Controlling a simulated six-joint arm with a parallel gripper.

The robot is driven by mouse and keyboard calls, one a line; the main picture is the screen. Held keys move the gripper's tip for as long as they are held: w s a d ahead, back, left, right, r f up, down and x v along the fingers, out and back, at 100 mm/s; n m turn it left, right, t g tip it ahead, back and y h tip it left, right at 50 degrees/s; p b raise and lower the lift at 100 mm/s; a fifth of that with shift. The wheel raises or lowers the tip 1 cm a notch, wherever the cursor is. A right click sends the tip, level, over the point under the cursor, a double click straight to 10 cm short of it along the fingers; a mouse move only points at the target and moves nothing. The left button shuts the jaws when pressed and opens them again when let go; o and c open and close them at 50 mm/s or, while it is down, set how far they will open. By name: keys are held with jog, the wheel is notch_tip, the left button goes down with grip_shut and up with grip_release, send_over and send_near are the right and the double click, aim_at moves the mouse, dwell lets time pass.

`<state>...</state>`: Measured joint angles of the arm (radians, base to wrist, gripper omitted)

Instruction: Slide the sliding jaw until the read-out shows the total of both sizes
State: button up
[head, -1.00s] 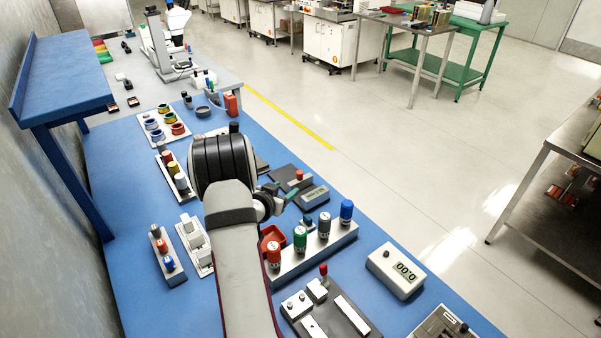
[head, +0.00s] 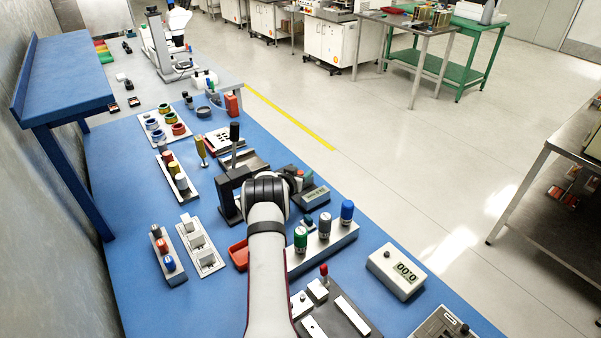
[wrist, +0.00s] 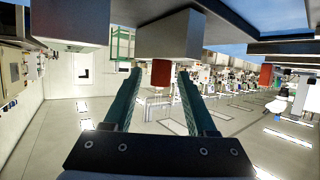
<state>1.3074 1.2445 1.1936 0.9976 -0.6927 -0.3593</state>
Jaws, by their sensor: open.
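A red-knobbed block (head: 299,173) shows beside a small grey read-out (head: 315,196) on a dark base at the right of the blue bench. Its digits are too small to read. My gripper (head: 292,181) is low beside this block, its fingers mostly hidden by my arm. In the wrist view my gripper (wrist: 160,74) is open, with green fingers on either side of a red knob (wrist: 161,73) under a grey block (wrist: 168,38). Contact is unclear. Nearer, another red-handled block (head: 324,270) stands on a dark plate.
A rack with green (head: 300,239) and blue (head: 347,210) capped cylinders stands close in front of my gripper.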

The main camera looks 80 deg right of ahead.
grip_shut()
dwell(1.4)
